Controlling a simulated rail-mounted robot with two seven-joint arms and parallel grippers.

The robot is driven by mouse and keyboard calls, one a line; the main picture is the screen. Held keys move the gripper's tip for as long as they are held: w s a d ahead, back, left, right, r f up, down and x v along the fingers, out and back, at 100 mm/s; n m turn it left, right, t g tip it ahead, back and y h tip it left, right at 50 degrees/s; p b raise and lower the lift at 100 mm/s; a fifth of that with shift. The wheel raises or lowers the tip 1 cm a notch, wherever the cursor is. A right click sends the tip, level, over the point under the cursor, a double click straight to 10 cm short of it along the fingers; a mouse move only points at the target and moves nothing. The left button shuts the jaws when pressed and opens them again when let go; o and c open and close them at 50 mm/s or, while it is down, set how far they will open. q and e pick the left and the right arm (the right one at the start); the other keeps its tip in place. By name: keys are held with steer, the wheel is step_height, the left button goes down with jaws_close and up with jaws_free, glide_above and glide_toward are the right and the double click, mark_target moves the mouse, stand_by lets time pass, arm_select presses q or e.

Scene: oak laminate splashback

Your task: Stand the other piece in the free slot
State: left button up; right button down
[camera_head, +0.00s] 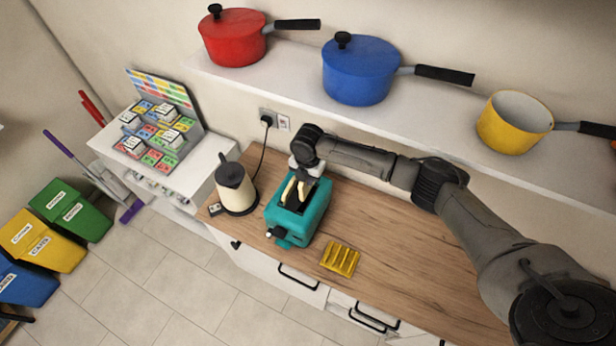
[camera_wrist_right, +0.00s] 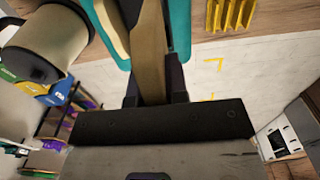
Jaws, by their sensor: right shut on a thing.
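The teal toaster (camera_head: 312,220) stands on the wooden counter. One bread slice (camera_head: 288,188) stands in its left slot, and its pale edge also shows in the right wrist view (camera_wrist_right: 112,27). My right gripper (camera_head: 304,178) is above the toaster, shut on the other bread slice (camera_wrist_right: 151,45). This held slice is upright, beside the first one and over the other slot. Its lower end is against the toaster in the view, and I cannot tell how far it is inside the slot. My left gripper is not in view.
A cream kettle (camera_head: 236,188) stands close left of the toaster. An empty yellow rack (camera_head: 340,258) lies near the counter's front edge. A shelf above holds a red pot (camera_head: 233,38), a blue pot (camera_head: 358,72) and a yellow pan (camera_head: 512,124).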

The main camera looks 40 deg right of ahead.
steer(key=shift+r, duration=0.1)
steer(key=shift+p, duration=0.4)
steer(key=shift+f+b, duration=0.9)
steer(key=shift+f, duration=1.25)
steer(key=shift+b, duration=0.3)
steer(key=shift+f, duration=0.1)
steer(key=shift+f, duration=0.25)
